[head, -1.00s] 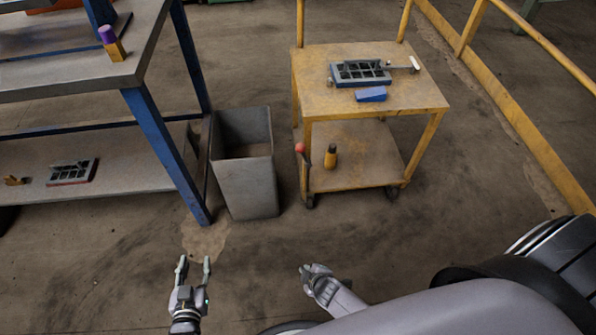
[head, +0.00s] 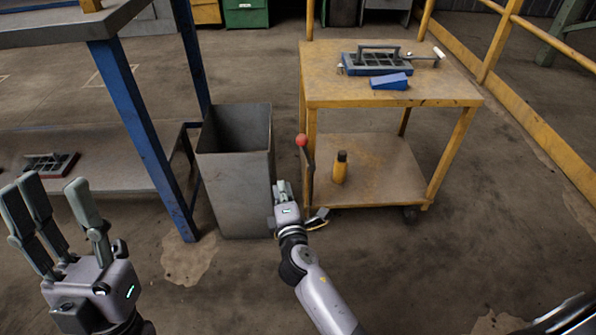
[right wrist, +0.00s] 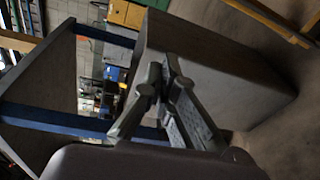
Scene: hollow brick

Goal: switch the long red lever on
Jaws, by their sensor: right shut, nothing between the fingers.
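The long lever has a red ball knob (head: 301,140) on a thin dark rod (head: 309,183). It stands almost upright, just in front of the yellow cart's left front leg, in the head view. Its foot is partly hidden near my right wrist. My right gripper (head: 284,187) is shut and empty, left of the rod and below the knob in that view; I cannot tell whether it touches the rod. Its fingers (right wrist: 162,80) also show in the right wrist view, where no lever is visible. My left gripper (head: 65,215) is open and empty at the lower left.
A grey bin (head: 235,185) stands directly behind and left of my right gripper. A blue-legged workbench (head: 135,130) is at left. The bin fills much of the wrist view.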

